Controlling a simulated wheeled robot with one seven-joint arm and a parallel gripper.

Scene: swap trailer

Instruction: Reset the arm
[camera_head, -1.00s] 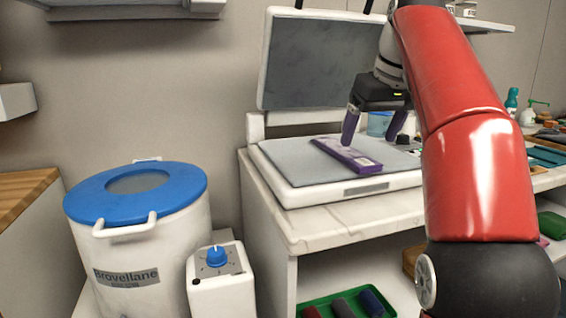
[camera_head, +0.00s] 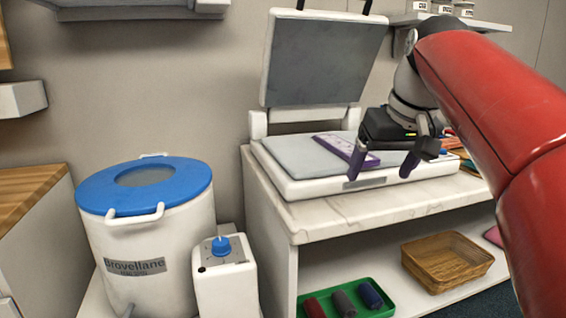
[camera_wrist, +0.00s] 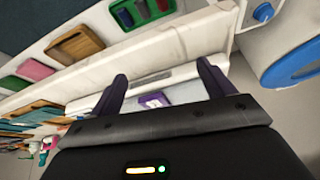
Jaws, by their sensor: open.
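My gripper (camera_head: 382,168) is open and empty, in front of the right front edge of a white flat machine (camera_head: 300,188) with a raised grey lid (camera_head: 325,62). A flat purple piece (camera_head: 347,150) with a pale label lies on the machine's grey bed. In the head view my gripper partly overlaps its right end. In the wrist view the fingers (camera_wrist: 162,87) stand wide apart, and the purple piece (camera_wrist: 155,101) shows beyond them between the tips.
A white drum with a blue lid (camera_head: 145,190) and a white box with a blue knob (camera_head: 222,270) stand at the left. A wall shelf (camera_head: 410,19) hangs at upper right.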

